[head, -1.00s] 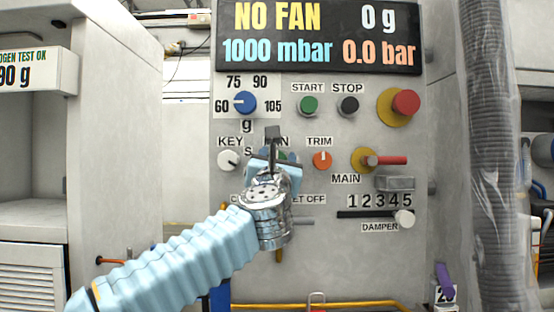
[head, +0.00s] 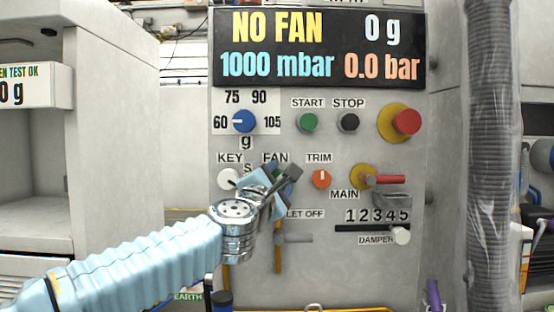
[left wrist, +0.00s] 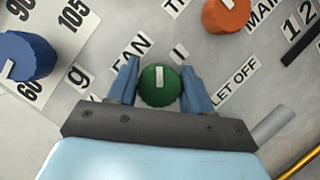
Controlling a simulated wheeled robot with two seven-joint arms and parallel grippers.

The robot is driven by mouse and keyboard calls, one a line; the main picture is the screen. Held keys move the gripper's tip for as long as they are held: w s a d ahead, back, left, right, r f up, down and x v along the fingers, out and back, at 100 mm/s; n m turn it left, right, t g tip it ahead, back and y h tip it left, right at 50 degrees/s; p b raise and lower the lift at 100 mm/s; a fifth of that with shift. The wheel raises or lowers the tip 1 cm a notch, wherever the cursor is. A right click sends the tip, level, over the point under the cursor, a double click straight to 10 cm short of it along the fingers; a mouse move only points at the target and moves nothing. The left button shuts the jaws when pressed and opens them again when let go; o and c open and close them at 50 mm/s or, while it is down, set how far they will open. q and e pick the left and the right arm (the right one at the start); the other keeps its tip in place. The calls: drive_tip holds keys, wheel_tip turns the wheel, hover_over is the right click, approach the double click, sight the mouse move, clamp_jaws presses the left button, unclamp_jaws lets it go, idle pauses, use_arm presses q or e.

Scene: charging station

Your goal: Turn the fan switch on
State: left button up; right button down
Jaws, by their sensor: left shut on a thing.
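The fan switch is a round green knob (left wrist: 159,86) with a white mark, on the grey control panel (head: 330,270) under the FAN label (head: 275,157). My left gripper (left wrist: 159,88) has one blue finger on each side of the knob and is shut on it. The white mark runs up and down in the left wrist view, roughly in line with the fingers. In the head view my left gripper (head: 270,190) is tilted to the upper right and hides the knob. The display (head: 318,48) reads NO FAN. My right gripper is not in view.
The KEY knob (head: 229,179) is close left of my gripper and the orange TRIM knob (head: 321,178) close right. A grey LET OFF lever (head: 294,238) is just below. A red MAIN handle (head: 389,180) and a hanging hose (head: 491,160) are farther right.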

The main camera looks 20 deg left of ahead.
use_arm(q)
drive_tip(key=m+p, duration=0.1)
drive_tip(key=m+g+h+p, duration=0.1)
drive_tip(key=m+p, duration=0.1)
drive_tip(key=shift+d+r, duration=0.1)
drive_tip(key=shift+r, duration=0.15)
drive_tip(key=shift+m+g+p, duration=0.3)
drive_tip(key=shift+m+p, duration=0.1)
drive_tip(key=shift+m, duration=0.1)
drive_tip(key=shift+f+m+g, duration=0.25)
drive_tip(key=shift+m+g, duration=0.05)
drive_tip(key=shift+m, duration=0.6)
drive_tip(key=shift+f+m+g, duration=0.15)
drive_tip(key=shift+m+g, duration=0.35)
drive_tip(key=shift+m, duration=0.9)
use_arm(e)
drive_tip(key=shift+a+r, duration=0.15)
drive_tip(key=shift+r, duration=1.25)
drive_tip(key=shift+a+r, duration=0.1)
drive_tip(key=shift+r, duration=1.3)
use_arm(q)
drive_tip(key=o, duration=1)
drive_tip(key=s, duration=0.4)
drive_tip(key=s+a, duration=0.1)
drive_tip(key=s, duration=0.4)
drive_tip(key=s+r, duration=0.1)
drive_tip(key=s, duration=0.3)
drive_tip(key=shift+s+a, duration=0.2)
drive_tip(key=shift+s, duration=0.15)
